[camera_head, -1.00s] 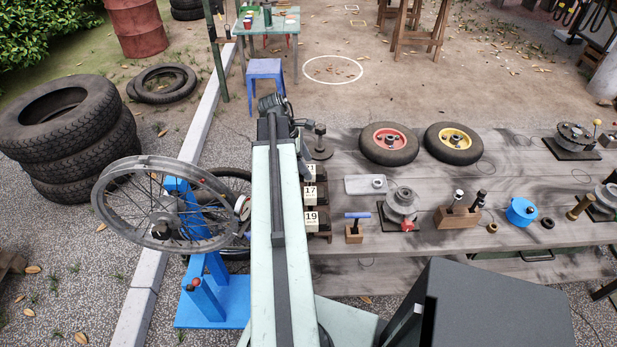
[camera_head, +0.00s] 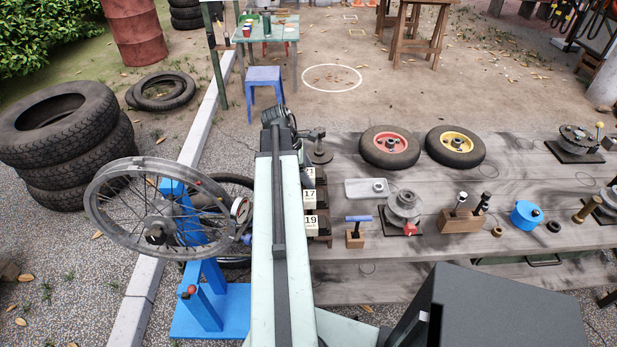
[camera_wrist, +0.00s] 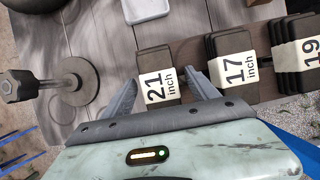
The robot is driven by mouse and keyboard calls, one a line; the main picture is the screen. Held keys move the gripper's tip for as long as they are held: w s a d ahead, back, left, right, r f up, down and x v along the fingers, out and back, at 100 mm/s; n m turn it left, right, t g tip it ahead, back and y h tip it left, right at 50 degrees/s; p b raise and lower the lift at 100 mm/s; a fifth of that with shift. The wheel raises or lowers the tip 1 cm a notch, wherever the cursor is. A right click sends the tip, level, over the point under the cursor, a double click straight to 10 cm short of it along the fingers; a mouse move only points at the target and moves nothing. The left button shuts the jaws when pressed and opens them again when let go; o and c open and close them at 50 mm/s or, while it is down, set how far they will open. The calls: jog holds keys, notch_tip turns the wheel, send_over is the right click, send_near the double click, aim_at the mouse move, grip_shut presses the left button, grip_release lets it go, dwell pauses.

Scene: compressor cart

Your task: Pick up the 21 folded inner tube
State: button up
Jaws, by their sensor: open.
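My gripper (camera_wrist: 166,78) is open, with one finger on each side of the banded part of the tube. I cannot tell whether the fingers touch it. In the head view my arm covers most of this tube, and only part of its white label (camera_head: 309,172) shows. The 17 inch tube (camera_wrist: 232,44) lies to its right, with the 19 inch tube (camera_wrist: 291,40) beyond.
A dark round-based metal tool (camera_wrist: 70,84) stands left of the 21 tube. A pale tray (camera_head: 362,191) and a blue-handled tool (camera_head: 356,235) are right of the tubes. The wheel on its blue stand (camera_head: 204,290) is left of my arm.

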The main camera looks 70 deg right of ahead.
grip_shut()
notch_tip(320, 180, up, 11)
jog(key=p, duration=1)
jog(key=shift+p, duration=0.4)
